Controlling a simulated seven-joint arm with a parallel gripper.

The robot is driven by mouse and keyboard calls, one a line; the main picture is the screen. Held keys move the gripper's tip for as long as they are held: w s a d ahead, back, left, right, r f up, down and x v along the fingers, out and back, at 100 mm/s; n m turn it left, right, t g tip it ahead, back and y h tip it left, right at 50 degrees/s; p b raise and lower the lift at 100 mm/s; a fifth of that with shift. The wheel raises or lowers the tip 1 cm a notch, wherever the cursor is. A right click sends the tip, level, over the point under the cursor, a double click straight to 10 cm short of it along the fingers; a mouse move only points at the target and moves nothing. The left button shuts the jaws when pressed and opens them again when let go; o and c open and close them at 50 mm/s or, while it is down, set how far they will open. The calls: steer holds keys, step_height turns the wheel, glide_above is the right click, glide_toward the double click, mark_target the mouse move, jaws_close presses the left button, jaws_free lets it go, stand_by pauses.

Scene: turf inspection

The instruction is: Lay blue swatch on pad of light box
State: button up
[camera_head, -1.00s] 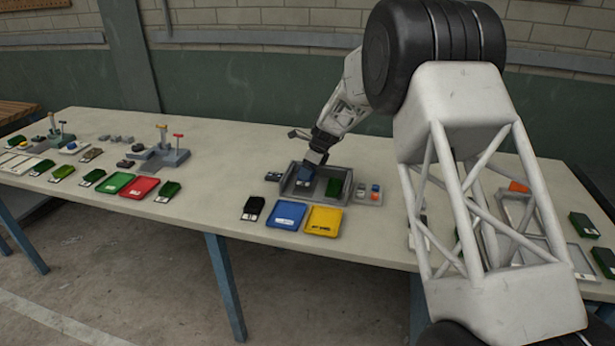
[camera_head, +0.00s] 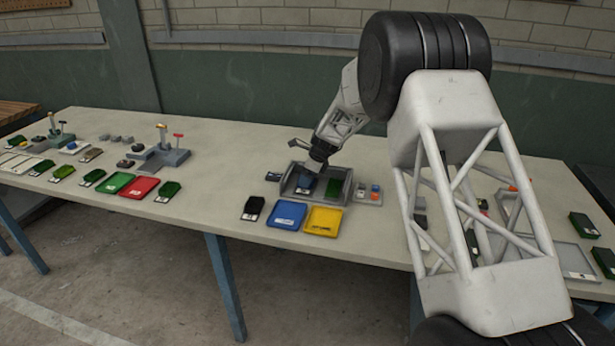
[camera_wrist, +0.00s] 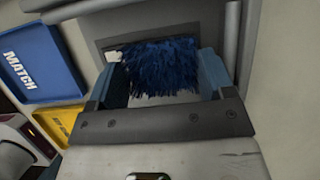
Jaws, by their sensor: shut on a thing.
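The blue swatch (camera_head: 306,183) is a tufted dark blue piece. In the wrist view the swatch (camera_wrist: 160,68) sits between the two blue-grey fingers of my gripper (camera_wrist: 157,80), which is shut on it. In the head view my gripper (camera_head: 312,171) points down into the left part of the grey, walled light box (camera_head: 318,202). The light box's grey edge (camera_wrist: 120,28) shows in the wrist view. A green swatch (camera_head: 334,188) lies in the right part of the box. The pad under the blue swatch is hidden, and I cannot tell whether they touch.
A blue tray (camera_head: 287,214) marked MATCH in the wrist view, a yellow tray (camera_head: 323,221) and a black piece (camera_head: 252,208) lie in front of the box. A small block with coloured buttons (camera_head: 375,193) stands at its right.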

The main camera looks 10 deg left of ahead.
steer(key=shift+f, duration=0.2)
steer(key=o, duration=0.9)
steer(key=shift+o, duration=0.2)
steer(key=shift+r, duration=0.15)
steer(key=shift+v, duration=0.85)
steer(key=shift+d+r, duration=0.65)
steer(key=shift+d, duration=0.15)
steer(key=d, duration=1.1)
